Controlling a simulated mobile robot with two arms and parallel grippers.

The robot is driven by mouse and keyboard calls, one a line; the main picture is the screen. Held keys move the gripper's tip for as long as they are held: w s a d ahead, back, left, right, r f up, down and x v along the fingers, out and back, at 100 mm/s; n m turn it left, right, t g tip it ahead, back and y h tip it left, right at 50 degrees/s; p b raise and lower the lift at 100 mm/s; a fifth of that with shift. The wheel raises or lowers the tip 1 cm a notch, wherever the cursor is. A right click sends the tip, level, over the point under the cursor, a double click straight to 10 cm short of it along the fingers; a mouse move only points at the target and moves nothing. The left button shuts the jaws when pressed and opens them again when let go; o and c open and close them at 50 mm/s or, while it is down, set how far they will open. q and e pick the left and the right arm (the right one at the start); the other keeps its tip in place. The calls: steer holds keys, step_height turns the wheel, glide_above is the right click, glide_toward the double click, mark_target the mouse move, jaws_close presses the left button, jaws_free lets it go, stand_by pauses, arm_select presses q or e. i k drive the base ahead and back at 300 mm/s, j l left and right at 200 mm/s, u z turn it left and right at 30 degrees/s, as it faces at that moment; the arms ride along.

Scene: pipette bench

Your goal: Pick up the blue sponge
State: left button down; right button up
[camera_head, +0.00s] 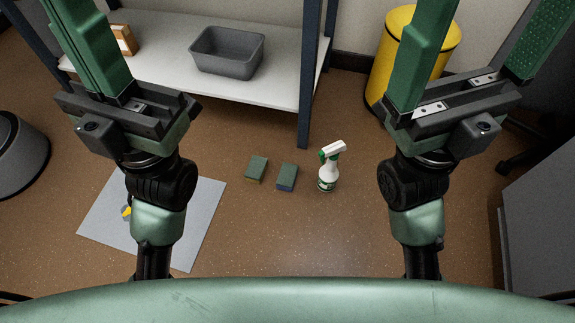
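The blue sponge (287,178) lies on the brown floor near the middle of the view, with a dark green top and a blue side. My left gripper (68,8) is raised at the upper left, with green fingers running to the top edge. Its fingertips are cut off and I cannot make out the gap between its fingers. My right gripper (490,10) is raised at the upper right with its two green fingers apart and nothing visible between them. Both grippers are well away from the sponge.
A green and yellowish sponge (256,169) lies just left of the blue one. A spray bottle (328,178) stands to its right. A white shelf (270,88) with a grey bin (226,54), a yellow trash can (448,40) and a grey mat (198,215) surround clear floor.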

mark_target(286, 181)
steer(key=i+l+u, duration=0.35)
steer(key=l+u, duration=0.15)
steer(key=i+l+u, duration=0.1)
steer(key=l+u, duration=0.2)
steer(key=l, duration=0.15)
steer(key=i+l+u, duration=0.1)
steer(key=l+u, duration=0.4)
steer(key=l, duration=0.2)
